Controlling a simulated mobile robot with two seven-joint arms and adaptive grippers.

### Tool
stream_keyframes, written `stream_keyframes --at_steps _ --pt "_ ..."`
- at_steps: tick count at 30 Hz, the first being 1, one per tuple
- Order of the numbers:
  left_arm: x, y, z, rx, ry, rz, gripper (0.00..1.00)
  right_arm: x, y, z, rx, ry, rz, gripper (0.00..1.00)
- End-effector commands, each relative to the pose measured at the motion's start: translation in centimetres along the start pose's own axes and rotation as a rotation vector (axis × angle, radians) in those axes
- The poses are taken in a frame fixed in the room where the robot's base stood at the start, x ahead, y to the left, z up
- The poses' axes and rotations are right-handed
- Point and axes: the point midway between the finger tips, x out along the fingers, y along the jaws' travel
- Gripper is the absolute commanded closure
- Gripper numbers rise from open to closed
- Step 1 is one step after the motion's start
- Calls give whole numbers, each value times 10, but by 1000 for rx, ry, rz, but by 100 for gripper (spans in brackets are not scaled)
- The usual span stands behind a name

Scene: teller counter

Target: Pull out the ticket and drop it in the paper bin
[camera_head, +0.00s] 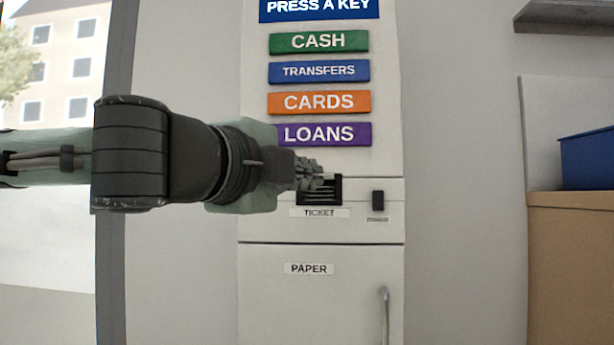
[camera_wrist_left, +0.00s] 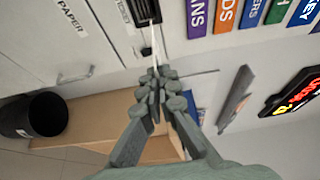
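The ticket slot (camera_head: 320,194) is a dark opening in the white kiosk, above a TICKET label. My left gripper (camera_head: 322,175) is right in front of the slot and covers part of it. In the left wrist view the ticket (camera_wrist_left: 155,42) is a thin white strip, seen nearly edge-on, running from the slot (camera_wrist_left: 146,12) to my fingertips (camera_wrist_left: 156,76). The fingers are together on its outer end. Below the slot is a closed white door (camera_head: 320,310) labelled PAPER, with a vertical handle (camera_head: 385,315). My right gripper is not in view.
Coloured keys, such as CASH (camera_head: 319,42) and LOANS (camera_head: 322,134), sit just above my gripper. A small black switch (camera_head: 378,201) is right of the slot. A blue box (camera_head: 588,160) stands on a brown cabinet (camera_head: 570,270) at right. A black round bin (camera_wrist_left: 35,115) shows in the wrist view.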

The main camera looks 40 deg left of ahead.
Motion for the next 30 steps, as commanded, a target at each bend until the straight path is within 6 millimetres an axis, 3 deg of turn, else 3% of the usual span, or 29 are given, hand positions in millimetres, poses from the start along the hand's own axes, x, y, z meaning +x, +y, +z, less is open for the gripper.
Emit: stream_keyframes --at_steps 30 --pt "-54 0 -24 0 0 -2 100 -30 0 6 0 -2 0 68"
